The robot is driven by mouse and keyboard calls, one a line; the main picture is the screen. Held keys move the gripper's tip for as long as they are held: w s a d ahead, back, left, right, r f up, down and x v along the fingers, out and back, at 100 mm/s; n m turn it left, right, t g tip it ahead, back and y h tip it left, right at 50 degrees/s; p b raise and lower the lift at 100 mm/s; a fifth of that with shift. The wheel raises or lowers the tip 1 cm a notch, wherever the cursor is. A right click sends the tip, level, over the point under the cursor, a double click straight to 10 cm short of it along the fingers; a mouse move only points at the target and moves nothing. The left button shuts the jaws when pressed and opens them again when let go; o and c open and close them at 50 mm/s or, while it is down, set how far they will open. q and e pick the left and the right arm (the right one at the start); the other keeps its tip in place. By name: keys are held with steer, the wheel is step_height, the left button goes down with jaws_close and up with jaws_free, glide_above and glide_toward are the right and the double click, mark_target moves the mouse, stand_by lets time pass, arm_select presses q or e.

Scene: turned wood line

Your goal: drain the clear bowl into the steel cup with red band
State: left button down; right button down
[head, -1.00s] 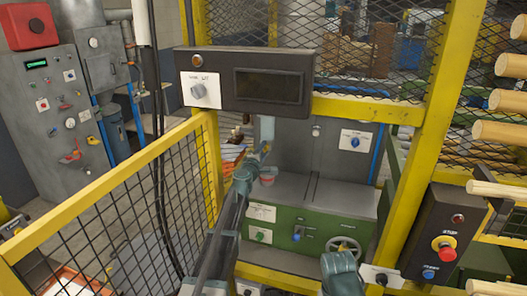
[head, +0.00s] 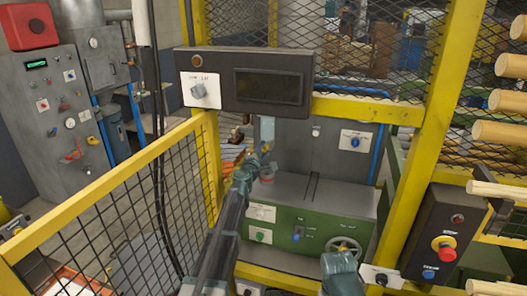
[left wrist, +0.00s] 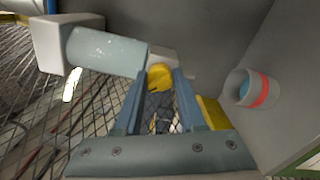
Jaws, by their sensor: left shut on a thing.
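The steel cup with red band (head: 267,180) stands on the grey top of the green machine, partly behind my left gripper (head: 263,158). In the left wrist view the cup (left wrist: 256,92) is right of the fingers, apart from them; its inside looks bluish. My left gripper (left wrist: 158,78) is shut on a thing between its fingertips. A rounded yellow patch (left wrist: 160,77) shows there; I take it as the clear bowl or what is in it, but its outline is not clear. My right arm shows at the bottom; its gripper is not visible.
A pale cylinder (left wrist: 105,52) on a white mount is close to the left gripper. The green machine (head: 320,218) has a grey back panel. A yellow mesh fence (head: 110,195) is at left, a dark control box (head: 245,82) above, and a stop-button box (head: 440,235) at right.

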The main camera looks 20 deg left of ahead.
arm_select(q)
steer(key=c, duration=0.5)
jaws_free()
steer(key=shift+s, duration=0.15)
steer(key=s, duration=1.3)
steer(key=shift+s+a, duration=0.25)
steer(key=shift+s, duration=0.05)
steer(key=shift+d, duration=0.1)
